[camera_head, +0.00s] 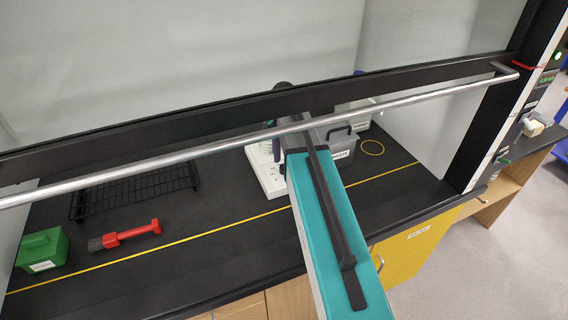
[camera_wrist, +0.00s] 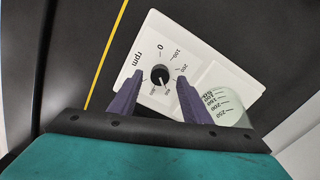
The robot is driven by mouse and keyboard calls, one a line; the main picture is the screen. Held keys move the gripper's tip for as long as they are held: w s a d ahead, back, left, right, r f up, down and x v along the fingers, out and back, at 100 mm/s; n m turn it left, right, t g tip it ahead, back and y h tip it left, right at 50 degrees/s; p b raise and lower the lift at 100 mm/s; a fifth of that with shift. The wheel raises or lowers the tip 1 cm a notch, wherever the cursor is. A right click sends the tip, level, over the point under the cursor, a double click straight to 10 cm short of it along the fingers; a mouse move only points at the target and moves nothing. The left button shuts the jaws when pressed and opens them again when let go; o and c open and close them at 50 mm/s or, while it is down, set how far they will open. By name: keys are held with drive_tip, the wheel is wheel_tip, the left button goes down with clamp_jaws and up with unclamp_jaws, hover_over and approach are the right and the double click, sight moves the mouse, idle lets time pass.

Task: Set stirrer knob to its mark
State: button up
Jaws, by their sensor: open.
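The white stirrer (camera_wrist: 210,45) lies under my gripper in the wrist view, its face printed with "rpm", 0, 100, 200 and further numbers. Its black round knob (camera_wrist: 160,75) carries a small pale pointer, too small to read surely. My gripper (camera_wrist: 160,72) is open, its two purple fingers on either side of the knob in the picture. I cannot tell whether they touch it or how high they are. In the head view the stirrer (camera_head: 268,177) is partly hidden by my arm, and the knob is not visible.
A graduated beaker (camera_wrist: 228,106) stands by the right finger. The metal sash handle (camera_head: 400,97) crosses in front.

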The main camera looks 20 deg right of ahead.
wheel_tip(320, 180, up, 12)
drive_tip(key=b, duration=0.3)
idle(0.6)
idle(0.7)
